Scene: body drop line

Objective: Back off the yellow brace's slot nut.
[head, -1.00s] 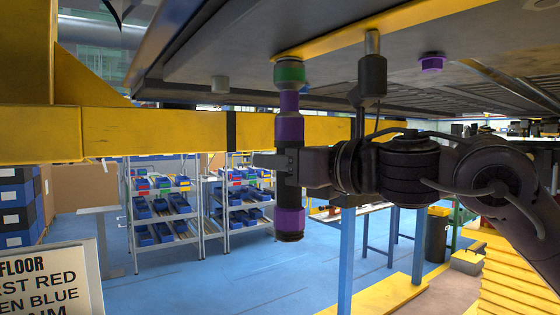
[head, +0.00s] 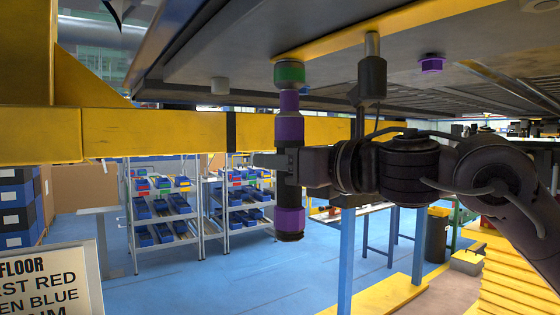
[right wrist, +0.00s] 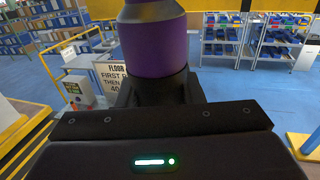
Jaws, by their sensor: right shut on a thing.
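My right gripper (head: 288,163) is shut around the black middle of an upright driver tool (head: 290,130) with purple bands. The tool also shows in the right wrist view (right wrist: 155,45), standing up from the jaws. Its top end, a socket with a green band (head: 289,73), reaches up to the yellow brace (head: 390,31) on the underside of the dark body panel. It looks to be at the brace, but I cannot tell firm contact. Any nut there is hidden by the socket. My left gripper is not in view.
A purple hex nut (head: 431,64), a grey plug (head: 220,85) and a dark cylinder (head: 372,76) hang from the dark panel (head: 330,42). A yellow beam (head: 170,132) crosses behind the tool. A sign (head: 50,285) stands lower left; blue-bin racks (head: 160,205) stand farther back.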

